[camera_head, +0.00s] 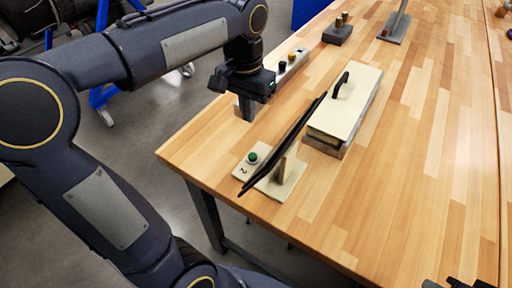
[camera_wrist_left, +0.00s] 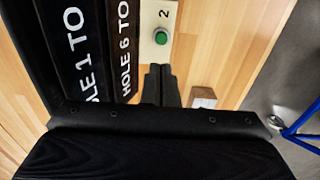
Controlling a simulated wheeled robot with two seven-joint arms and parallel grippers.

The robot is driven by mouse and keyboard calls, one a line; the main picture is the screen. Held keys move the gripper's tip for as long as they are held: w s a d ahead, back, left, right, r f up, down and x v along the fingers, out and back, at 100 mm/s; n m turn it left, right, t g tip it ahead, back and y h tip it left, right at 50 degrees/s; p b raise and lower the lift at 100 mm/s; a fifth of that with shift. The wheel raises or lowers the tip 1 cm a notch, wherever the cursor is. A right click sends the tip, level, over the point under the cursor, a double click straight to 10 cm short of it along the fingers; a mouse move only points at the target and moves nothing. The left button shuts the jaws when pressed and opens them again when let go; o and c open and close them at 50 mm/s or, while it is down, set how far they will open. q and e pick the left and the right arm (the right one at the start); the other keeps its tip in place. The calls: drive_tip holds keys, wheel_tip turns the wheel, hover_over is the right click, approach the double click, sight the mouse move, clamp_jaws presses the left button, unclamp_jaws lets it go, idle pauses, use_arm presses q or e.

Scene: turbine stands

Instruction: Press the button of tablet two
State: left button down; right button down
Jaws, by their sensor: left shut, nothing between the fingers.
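Tablet two is a thin black panel (camera_head: 286,143) on a wooden stand, tilted and seen nearly edge-on in the head view. Its base plate (camera_head: 243,174) carries the number 2 and a green button (camera_head: 252,158). In the left wrist view the green button (camera_wrist_left: 161,38) shows clear beyond the fingertips, beside panels with white lettering (camera_wrist_left: 125,45). My left gripper (camera_head: 247,116) is shut and empty, pointing down over the table's left edge, behind the button and apart from it. Its closed fingers (camera_wrist_left: 160,70) also show in the wrist view. A dark piece at the lower right (camera_head: 458,284) may be my right gripper, mostly cut off.
A pale box with a black handle (camera_head: 343,110) stands right of the tablet. A white box with knobs (camera_head: 291,66) lies behind my left gripper. A grey block with pegs (camera_head: 338,32) stands farther back. The wooden table (camera_head: 420,150) is clear on the right.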

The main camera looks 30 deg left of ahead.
sight(252, 156)
use_arm(q)
drive_tip(key=shift+w+d, duration=0.1)
drive_tip(key=shift+w, duration=0.55)
wheel_tip(252, 156, down, 14)
drive_tip(key=shift+b, duration=0.3)
drive_tip(key=shift+f, duration=0.1)
